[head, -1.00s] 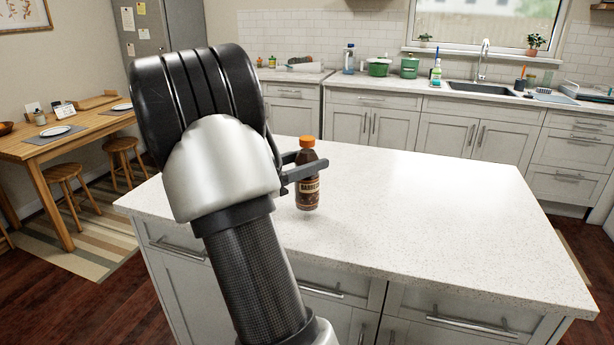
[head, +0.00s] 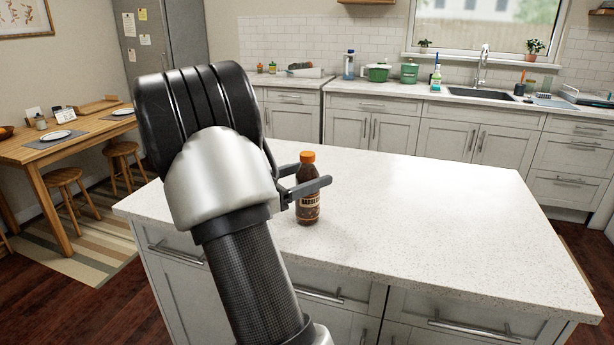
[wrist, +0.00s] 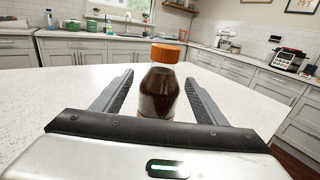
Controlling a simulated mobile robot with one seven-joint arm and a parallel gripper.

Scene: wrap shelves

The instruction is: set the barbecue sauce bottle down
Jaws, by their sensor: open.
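The barbecue sauce bottle (head: 308,207) is dark brown with an orange cap and a label. It stands upright on the white speckled island counter (head: 430,215), near its front left part. My gripper (head: 309,181) is open around the bottle, one finger on each side. In the wrist view the bottle (wrist: 158,92) stands between the two spread fingers of my gripper (wrist: 158,95), with a gap visible on both sides. The bottle's lower part is hidden behind the gripper body in the wrist view.
The island top to the right of the bottle is clear. A back counter with a sink (head: 480,93) and green pots (head: 378,73) runs along the far wall. A wooden dining table (head: 60,150) with stools stands at the left.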

